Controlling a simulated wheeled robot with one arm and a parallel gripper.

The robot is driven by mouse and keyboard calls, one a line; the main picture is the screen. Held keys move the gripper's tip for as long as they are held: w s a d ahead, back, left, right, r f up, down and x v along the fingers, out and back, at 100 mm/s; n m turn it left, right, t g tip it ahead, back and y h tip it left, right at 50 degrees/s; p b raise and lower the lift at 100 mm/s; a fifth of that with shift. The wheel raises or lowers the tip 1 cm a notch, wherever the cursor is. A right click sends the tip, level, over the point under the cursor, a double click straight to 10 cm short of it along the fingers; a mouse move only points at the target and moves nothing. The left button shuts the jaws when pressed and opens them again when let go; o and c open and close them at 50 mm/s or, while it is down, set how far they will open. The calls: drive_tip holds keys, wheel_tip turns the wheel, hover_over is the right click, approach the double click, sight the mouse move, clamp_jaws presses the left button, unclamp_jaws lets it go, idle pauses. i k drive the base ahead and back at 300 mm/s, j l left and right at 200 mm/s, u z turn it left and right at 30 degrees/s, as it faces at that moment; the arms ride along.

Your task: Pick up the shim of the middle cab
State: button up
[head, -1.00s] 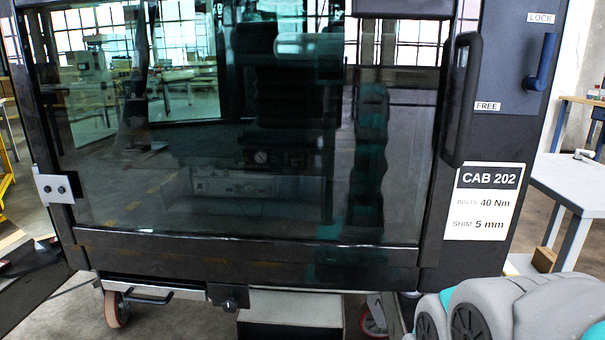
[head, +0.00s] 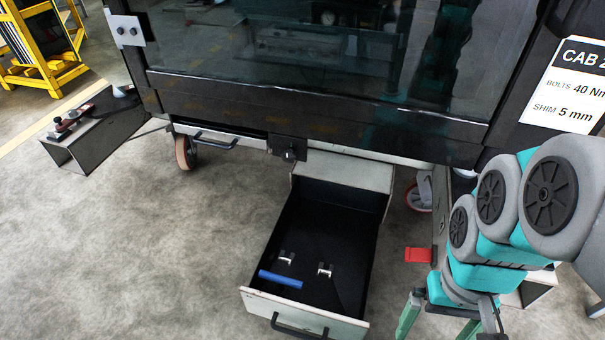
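The middle cab's label (head: 570,90) reads "SHIM 5 mm" and "BOLTS 40 Nm"; its number is cut off in the head view. An open drawer (head: 256,303) extends from under the cab. It holds a blue bar (head: 280,279) and two small metal pieces (head: 286,257) and (head: 325,269). I cannot tell which of these, if any, is the shim. My gripper (head: 440,318) is at the lower right, to the right of the drawer and apart from it. Its green fingers look spread with nothing visible between them; the tips are near or past the bottom edge.
The dark cab (head: 320,95) stands above the drawer on a wheeled trolley (head: 186,152). A red tab (head: 418,255) is between the drawer and my arm. At left, a grey box-like stand (head: 90,140) bears small reddish parts. The floor left of the drawer is clear.

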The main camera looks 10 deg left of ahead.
sight(282, 260)
drive_tip(key=u, duration=1.1)
drive_tip(key=k+j+z, duration=0.1)
drive_tip(key=j+z, duration=0.2)
drive_tip(key=j, duration=0.15)
